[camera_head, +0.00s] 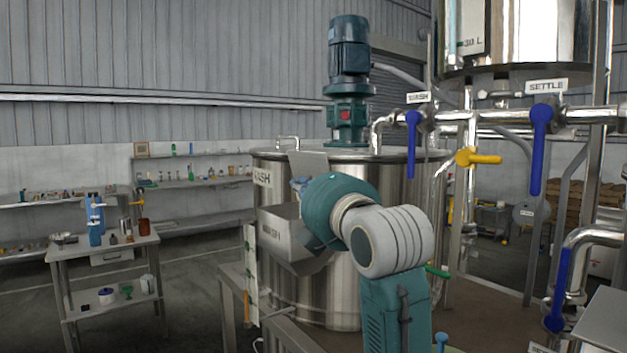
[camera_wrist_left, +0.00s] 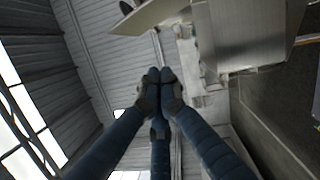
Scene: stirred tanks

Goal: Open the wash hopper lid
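The steel wash tank (camera_head: 340,295) stands in the middle of the head view, with a WASH label on its side. The grey box-shaped wash hopper (camera_head: 287,238) sits on its front left. A flat grey plate (camera_head: 309,164) stands steeply tilted above the hopper and looks like its raised lid. My left gripper (camera_head: 299,184) is just in front of this plate, mostly hidden behind my teal wrist. In the left wrist view my left gripper's (camera_wrist_left: 159,76) blue fingers meet at the tips with nothing seen between them. I cannot tell whether they touch the plate. My right gripper is out of view.
A blue-green motor (camera_head: 349,60) stands on the tank top. Pipes with blue-handled valves (camera_head: 541,145) and a yellow handle (camera_head: 478,158) are at the right. A small table (camera_head: 135,244) with bottles stands at the left, with open floor beside it.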

